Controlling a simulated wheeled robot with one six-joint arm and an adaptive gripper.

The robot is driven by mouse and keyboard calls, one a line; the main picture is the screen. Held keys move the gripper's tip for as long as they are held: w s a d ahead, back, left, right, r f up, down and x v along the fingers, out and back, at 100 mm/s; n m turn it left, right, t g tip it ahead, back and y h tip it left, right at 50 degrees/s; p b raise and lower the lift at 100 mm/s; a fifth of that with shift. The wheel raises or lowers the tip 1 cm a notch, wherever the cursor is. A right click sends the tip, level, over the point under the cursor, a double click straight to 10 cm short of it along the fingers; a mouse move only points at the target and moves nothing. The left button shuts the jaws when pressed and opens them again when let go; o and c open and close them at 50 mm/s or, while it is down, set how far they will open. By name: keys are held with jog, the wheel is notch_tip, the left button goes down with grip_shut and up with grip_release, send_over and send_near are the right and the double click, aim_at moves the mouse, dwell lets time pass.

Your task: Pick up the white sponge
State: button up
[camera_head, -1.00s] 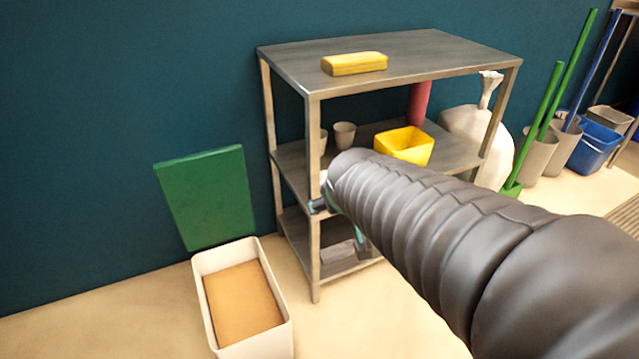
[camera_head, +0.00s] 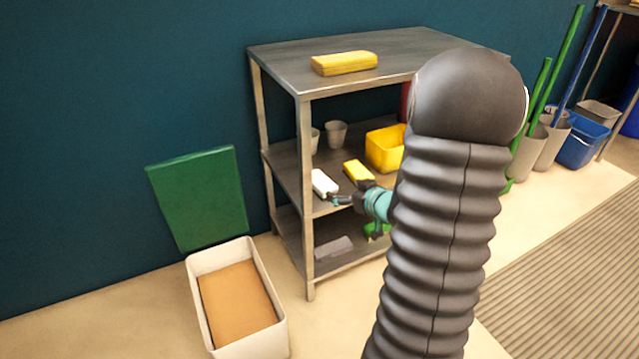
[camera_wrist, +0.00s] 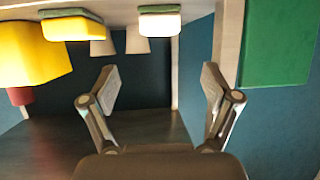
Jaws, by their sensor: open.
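The white sponge (camera_head: 322,183) lies on the middle shelf (camera_head: 290,168) of the grey rack, near its front left edge. In the wrist view, which looks upside down, the white sponge (camera_wrist: 159,24) with its green layer is near the top, right of centre. My gripper (camera_head: 340,199) is at the shelf's front edge, close to the right of the sponge's near end. In the wrist view my gripper (camera_wrist: 160,85) is open, with nothing between its fingers. My arm hides part of the rack's right side.
A yellow sponge (camera_head: 357,171) and a yellow bin (camera_head: 384,148) stand right of the white sponge, with cups (camera_head: 336,134) behind. A yellow block (camera_head: 344,63) lies on top. A green board (camera_head: 200,198) and a white box (camera_head: 284,337) are left of the rack.

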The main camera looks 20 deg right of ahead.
aim_at(323, 182)
jog(key=x, duration=1.3)
jog(key=shift+w, duration=0.25)
jog(key=shift+r, duration=0.1)
jog(key=c, duration=1.1)
